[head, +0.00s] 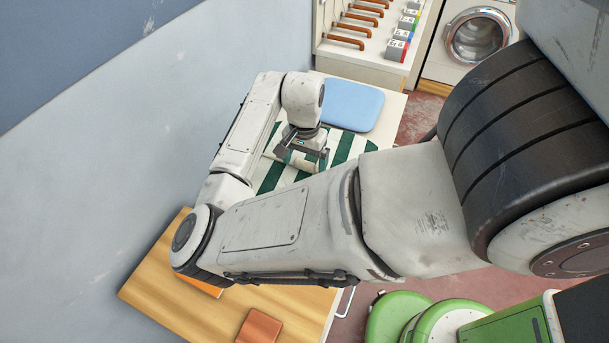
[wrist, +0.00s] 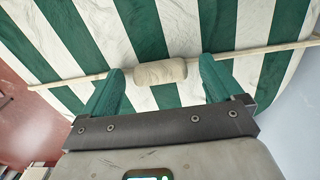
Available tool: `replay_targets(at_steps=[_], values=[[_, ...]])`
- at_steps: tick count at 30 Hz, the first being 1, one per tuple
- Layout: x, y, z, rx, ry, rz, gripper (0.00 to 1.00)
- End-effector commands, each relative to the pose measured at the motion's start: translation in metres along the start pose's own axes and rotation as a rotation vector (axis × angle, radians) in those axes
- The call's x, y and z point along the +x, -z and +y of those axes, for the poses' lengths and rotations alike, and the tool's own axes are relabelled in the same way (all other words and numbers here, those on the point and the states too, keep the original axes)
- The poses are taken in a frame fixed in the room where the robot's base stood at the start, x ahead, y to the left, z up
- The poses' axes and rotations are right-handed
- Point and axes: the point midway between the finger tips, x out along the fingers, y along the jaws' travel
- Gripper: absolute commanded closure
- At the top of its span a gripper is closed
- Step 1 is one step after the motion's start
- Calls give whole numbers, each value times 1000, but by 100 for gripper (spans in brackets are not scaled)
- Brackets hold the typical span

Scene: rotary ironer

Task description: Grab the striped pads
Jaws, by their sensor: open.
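A green-and-white striped pad (head: 345,150) lies on the pale table, partly hidden by my arm. It fills the top of the wrist view (wrist: 235,30). A thin pale bar (wrist: 265,50) crosses it near its edge and carries a beige, rounded grip (wrist: 160,73). My gripper (wrist: 163,70) is open, with one green finger on each side of this grip. The wrist view does not show clearly whether the fingers touch it. In the head view my gripper (head: 302,154) is low over the pad. Only one striped pad can be made out.
A light blue pad (head: 352,105) lies just behind the striped one. A wall (head: 120,150) runs close along the left. A panel with orange-brown handles (head: 362,20) and a washing machine (head: 476,36) stand at the back. A wooden surface (head: 190,310) and green round-topped objects (head: 455,325) are in front.

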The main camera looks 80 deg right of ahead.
Motion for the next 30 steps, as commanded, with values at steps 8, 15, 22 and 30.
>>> replay_targets(at_steps=[8, 15, 22, 30], values=[[4, 0, 0, -1, 1, 1, 6], [4, 0, 0, -1, 1, 1, 28], [4, 0, 0, -1, 1, 1, 50], [4, 0, 0, -1, 1, 1, 76]])
